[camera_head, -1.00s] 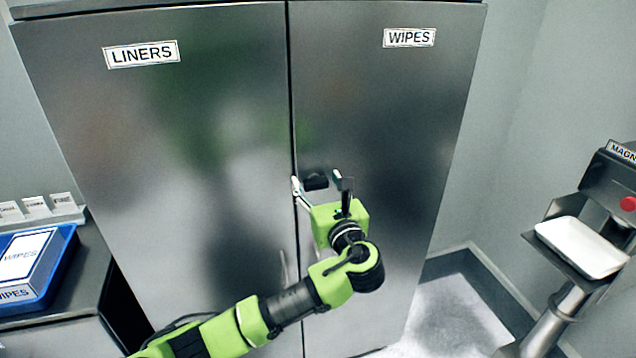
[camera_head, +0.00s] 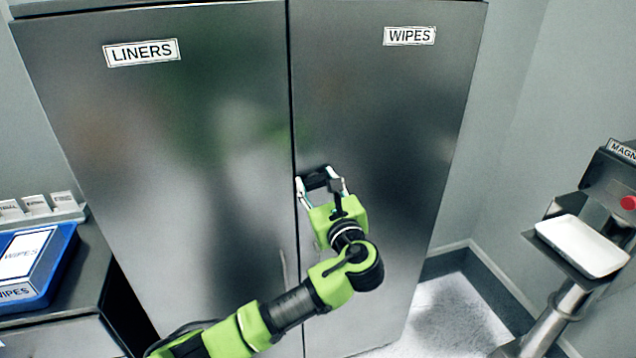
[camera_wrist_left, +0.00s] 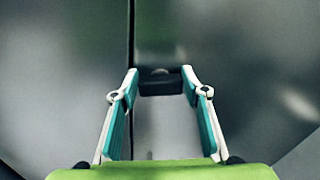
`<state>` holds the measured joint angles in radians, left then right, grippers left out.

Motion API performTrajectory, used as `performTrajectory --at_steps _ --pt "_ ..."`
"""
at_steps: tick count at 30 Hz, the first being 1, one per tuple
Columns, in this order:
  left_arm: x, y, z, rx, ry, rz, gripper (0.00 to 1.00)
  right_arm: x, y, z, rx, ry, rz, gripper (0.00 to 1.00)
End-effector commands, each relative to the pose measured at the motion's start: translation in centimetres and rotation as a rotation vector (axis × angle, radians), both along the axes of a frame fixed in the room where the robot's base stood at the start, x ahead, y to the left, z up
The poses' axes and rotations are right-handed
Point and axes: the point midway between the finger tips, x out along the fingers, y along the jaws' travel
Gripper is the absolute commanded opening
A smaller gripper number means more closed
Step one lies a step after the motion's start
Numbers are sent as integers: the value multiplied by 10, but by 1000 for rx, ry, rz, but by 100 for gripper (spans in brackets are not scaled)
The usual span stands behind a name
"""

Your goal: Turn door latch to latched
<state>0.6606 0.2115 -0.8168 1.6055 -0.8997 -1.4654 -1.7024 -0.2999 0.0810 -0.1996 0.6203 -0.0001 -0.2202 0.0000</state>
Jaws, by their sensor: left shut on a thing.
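The door latch (camera_head: 317,178) is a small black bar on the right cabinet door (camera_head: 385,120), close to the seam between the two doors. It lies roughly level across the picture. In the left wrist view the latch (camera_wrist_left: 160,83) sits between the two fingertips, with a round metal pivot at its top middle. My left gripper (camera_head: 320,185) is shut on the latch, one finger at each end; its teal pads also show in the left wrist view (camera_wrist_left: 160,88). My right gripper is not in view.
The left cabinet door (camera_head: 200,150) is labelled LINERS and the right one WIPES. A blue tray (camera_head: 66,250) with a wipes box stands on a counter at left. A machine with a white tray (camera_head: 583,246) stands at right. The floor (camera_head: 455,315) between is clear.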

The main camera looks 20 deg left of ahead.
Motion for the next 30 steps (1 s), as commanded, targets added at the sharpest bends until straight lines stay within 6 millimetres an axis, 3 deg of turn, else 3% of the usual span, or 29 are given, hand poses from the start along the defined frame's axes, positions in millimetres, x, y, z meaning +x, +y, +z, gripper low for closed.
performTrajectory --at_steps 14,30 --pt "-3 3 -5 -376 -249 0 20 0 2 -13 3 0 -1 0" --pt "-5 5 -11 -800 -537 0 20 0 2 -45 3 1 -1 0"
